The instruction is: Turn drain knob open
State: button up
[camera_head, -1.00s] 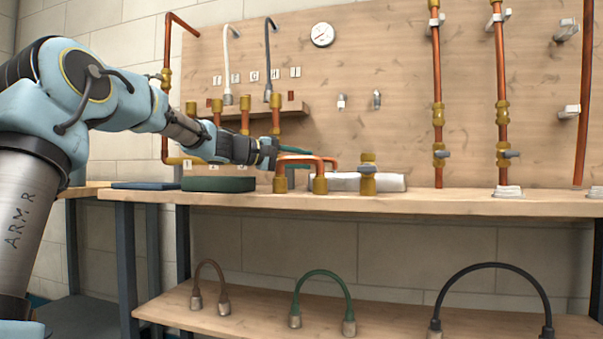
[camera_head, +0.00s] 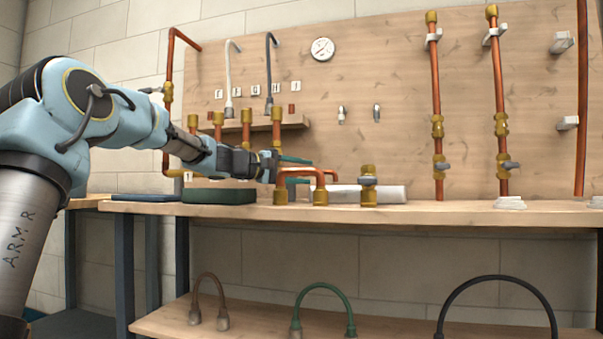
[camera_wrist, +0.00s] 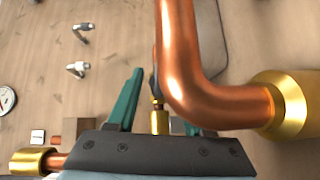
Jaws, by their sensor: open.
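In the wrist view, a small dark grey knob or lever (camera_wrist: 154,82) on a narrow brass fitting (camera_wrist: 159,120) shows between the finger lines of my gripper (camera_wrist: 150,110). It may be the drain knob; I cannot tell for sure. The left teal finger stands to its left, apart from it. The other finger is mostly hidden behind a thick bent copper pipe (camera_wrist: 185,80). In the head view, my gripper (camera_head: 290,168) is open just above the copper U-pipe (camera_head: 308,172) on the bench, teal fingers pointing right.
A brass valve (camera_head: 369,182) stands on the bench (camera_head: 440,212) right of the U-pipe, before a white roll (camera_head: 395,193). Upright pipes with grey-handled valves (camera_head: 440,165) line the wooden board (camera_head: 400,90). The bench's right front is mostly clear.

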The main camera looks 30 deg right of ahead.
jog(key=shift+a, duration=0.1)
jog(key=a, duration=0.3)
jog(key=a+p, duration=0.1)
jog(key=a, duration=0.6)
jog(key=shift+s+a+r, duration=0.25)
jog(key=shift+a+r, duration=0.05)
jog(key=shift+r, duration=0.05)
